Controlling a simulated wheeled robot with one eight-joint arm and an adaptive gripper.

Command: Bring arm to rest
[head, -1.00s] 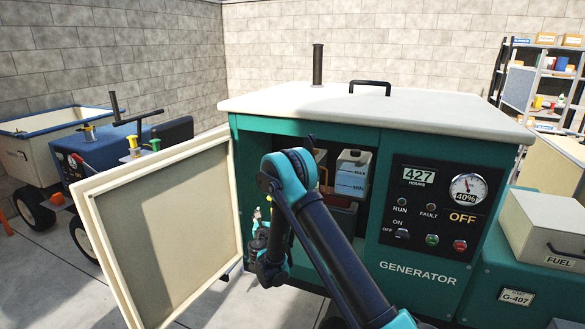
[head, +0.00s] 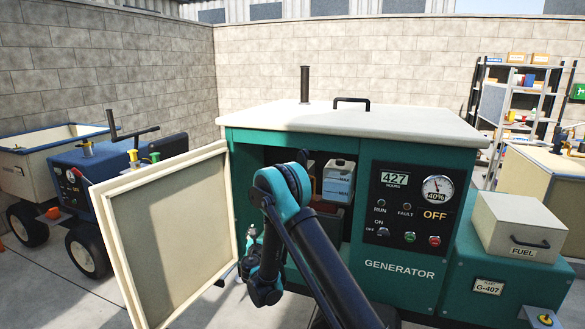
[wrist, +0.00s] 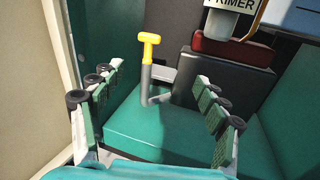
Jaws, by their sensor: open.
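My arm reaches in front of the teal generator (head: 300,213) in the head view, its wrist hanging by the open compartment. My gripper (wrist: 160,108) is open in the wrist view, its fingers well apart and nothing between the pads. It faces the compartment, where a grey bent lever with a yellow T-handle (wrist: 151,39) stands upright beyond the fingers. In the head view the gripper is small and mostly hidden behind my wrist.
The cream compartment door (head: 170,235) stands open to the left of my arm. A white container (head: 339,180) sits inside the compartment. The control panel (head: 408,208) reads OFF. A fuel box (head: 515,228) is at right, and a blue cart (head: 100,180) stands at left.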

